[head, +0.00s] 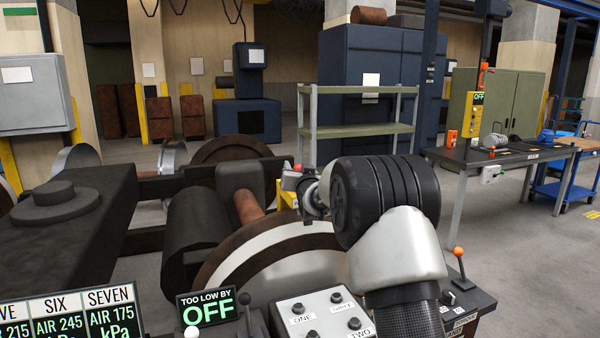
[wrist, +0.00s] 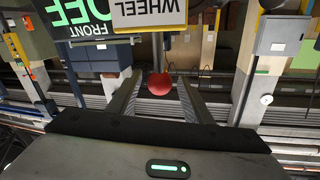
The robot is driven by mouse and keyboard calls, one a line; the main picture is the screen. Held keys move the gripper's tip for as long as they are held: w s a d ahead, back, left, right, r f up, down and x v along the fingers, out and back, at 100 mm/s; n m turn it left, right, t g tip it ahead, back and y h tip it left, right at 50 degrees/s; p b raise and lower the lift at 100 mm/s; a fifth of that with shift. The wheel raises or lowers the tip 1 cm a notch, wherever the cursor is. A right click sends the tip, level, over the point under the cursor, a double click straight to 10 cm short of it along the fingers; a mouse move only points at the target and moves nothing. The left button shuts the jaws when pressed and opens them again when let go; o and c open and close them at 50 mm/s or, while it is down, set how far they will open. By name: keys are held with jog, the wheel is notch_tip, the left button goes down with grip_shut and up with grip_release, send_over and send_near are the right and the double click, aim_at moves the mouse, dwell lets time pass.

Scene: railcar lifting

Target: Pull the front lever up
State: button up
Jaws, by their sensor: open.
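In the wrist view a round red knob (wrist: 160,83) shows between the two finger tips of my gripper (wrist: 159,90). The fingers are apart, with gaps on both sides of the knob; I cannot tell its depth between them. A dark display reading FRONT and OFF (wrist: 80,22) hangs upside down at the top left, beside a WHEEL sign (wrist: 150,13). In the head view my gripper (head: 304,192) is beyond my wrist, mostly hidden, near a small red spot (head: 298,167) and a yellow plate (head: 288,200).
Close by are a button box (head: 322,315), a TOO LOW BY OFF display (head: 208,308) and an orange-knobbed lever (head: 458,252). A large wheel (head: 270,265) and dark frame (head: 70,220) fill the left. A workbench (head: 520,155) stands right, with open floor before it.

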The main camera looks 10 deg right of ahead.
jog(key=s, duration=1.7)
jog(key=shift+s, duration=0.15)
jog(key=s+f+n+g, duration=0.15)
jog(key=s+g, duration=0.25)
jog(key=s, duration=0.9)
jog(key=s+f+g, duration=0.3)
jog(key=s+g, duration=0.1)
jog(key=s, duration=0.9)
jog(key=s+f+n+g, duration=0.1)
jog(key=s+f+g, duration=0.25)
jog(key=s, duration=1.05)
notch_tip(320, 180, up, 22)
jog(key=p, duration=2.2)
jog(key=shift+a+r+g, duration=0.2)
jog(key=shift+a+g, duration=0.1)
jog(key=shift+g, duration=0.15)
